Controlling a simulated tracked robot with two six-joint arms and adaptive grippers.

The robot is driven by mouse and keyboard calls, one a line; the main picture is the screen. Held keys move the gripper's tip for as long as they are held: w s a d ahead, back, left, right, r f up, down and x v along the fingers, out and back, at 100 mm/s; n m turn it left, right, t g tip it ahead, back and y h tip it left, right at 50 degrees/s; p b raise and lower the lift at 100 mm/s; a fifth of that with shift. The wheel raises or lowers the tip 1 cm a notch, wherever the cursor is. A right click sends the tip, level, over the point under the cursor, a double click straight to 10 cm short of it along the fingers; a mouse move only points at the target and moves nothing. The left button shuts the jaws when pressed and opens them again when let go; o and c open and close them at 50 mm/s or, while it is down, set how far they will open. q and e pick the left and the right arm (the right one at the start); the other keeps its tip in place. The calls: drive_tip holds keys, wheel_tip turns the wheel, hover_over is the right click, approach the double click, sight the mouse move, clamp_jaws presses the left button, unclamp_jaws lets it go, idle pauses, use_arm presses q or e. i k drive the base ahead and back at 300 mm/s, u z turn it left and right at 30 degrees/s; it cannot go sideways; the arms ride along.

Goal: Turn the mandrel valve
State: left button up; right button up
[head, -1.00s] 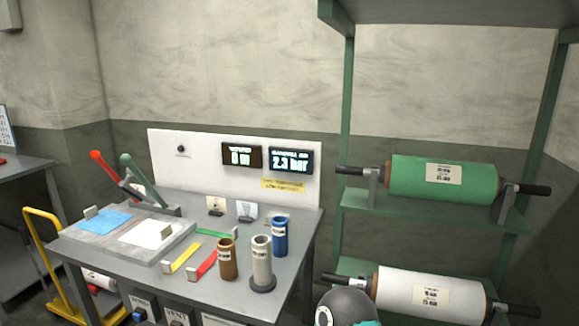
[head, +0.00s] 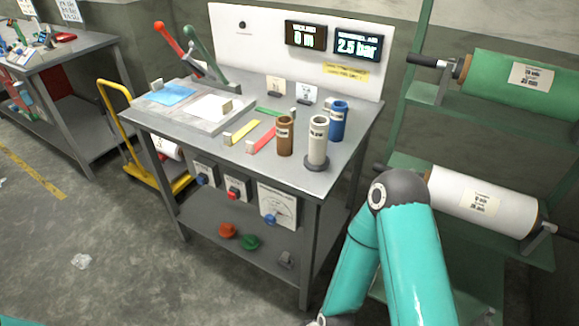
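Control boxes hang under the front edge of the grey bench. The left box has a blue knob (head: 202,180), the middle box has a red knob (head: 233,194), and the right box is a gauge panel (head: 277,203) with a blue knob (head: 270,218) below its dial. Their labels are too small to read, so I cannot tell which is the mandrel valve. The right display (head: 358,45) reads 2.5 bar. My teal right arm (head: 415,262) rises at the lower right, bent at the elbow, right of the boxes. Neither gripper shows.
The bench (head: 345,155) carries upright tubes, coloured strips and a lever sealer (head: 190,60). Its lower shelf (head: 205,220) holds orange and green round parts. A green rack (head: 440,125) with rolls stands right. A yellow trolley (head: 120,130) stands left. The floor in front is clear.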

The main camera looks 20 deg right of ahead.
sight(270, 220)
drive_tip(key=u, duration=1.25)
drive_tip(key=i, duration=0.1)
drive_tip(key=z, duration=2.5)
drive_tip(key=k, duration=1.35)
drive_tip(key=u, duration=1.25)
drive_tip(key=i, duration=1)
drive_tip(key=z, duration=0.05)
